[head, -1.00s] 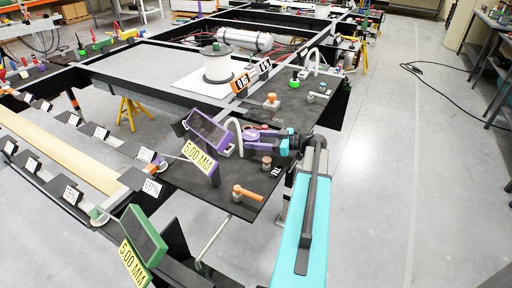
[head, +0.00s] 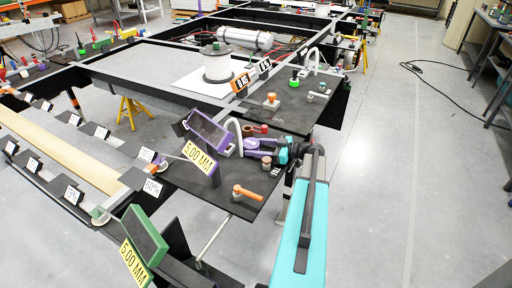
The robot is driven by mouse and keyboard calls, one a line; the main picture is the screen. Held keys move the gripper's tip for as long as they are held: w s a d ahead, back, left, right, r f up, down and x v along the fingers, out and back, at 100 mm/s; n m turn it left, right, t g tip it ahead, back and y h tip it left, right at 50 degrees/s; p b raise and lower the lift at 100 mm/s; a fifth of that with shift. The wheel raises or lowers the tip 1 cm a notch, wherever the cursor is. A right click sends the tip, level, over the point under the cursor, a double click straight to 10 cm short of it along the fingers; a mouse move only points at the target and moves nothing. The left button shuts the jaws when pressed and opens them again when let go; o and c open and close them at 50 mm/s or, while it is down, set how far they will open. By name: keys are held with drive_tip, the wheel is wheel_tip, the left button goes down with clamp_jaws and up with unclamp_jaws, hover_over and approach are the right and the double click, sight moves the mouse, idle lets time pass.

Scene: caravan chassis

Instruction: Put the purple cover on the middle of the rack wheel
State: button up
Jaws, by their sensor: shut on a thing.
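My gripper (head: 247,146) is low over the dark plate in the middle of the head view, reaching left from my teal arm. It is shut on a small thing. That thing is mostly hidden by the jaws, so I cannot tell its shape. Purple shows at the jaws and just beyond them, near a white curved hose; I cannot separate the purple cover from the purple gripper parts. I cannot clearly make out the rack wheel or its middle.
A red knob (head: 264,129) and a brown knob (head: 266,162) stand close to my gripper. An orange-handled valve (head: 246,192) is nearer. A purple-framed panel (head: 208,130) stands left. A large spool (head: 217,66) is farther back.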

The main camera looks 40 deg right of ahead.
drive_tip(key=shift+f+b, duration=0.15)
drive_tip(key=shift+b, duration=0.2)
drive_tip(key=o, duration=0.8)
drive_tip(key=shift+r+p, duration=0.25)
drive_tip(key=shift+p, duration=0.15)
drive_tip(key=shift+s+d+f, duration=0.1)
drive_tip(key=shift+s+d, duration=0.05)
drive_tip(key=shift+s, duration=0.15)
drive_tip(key=b+v, duration=0.3)
drive_tip(key=v, duration=0.8)
drive_tip(key=shift+s, duration=0.2)
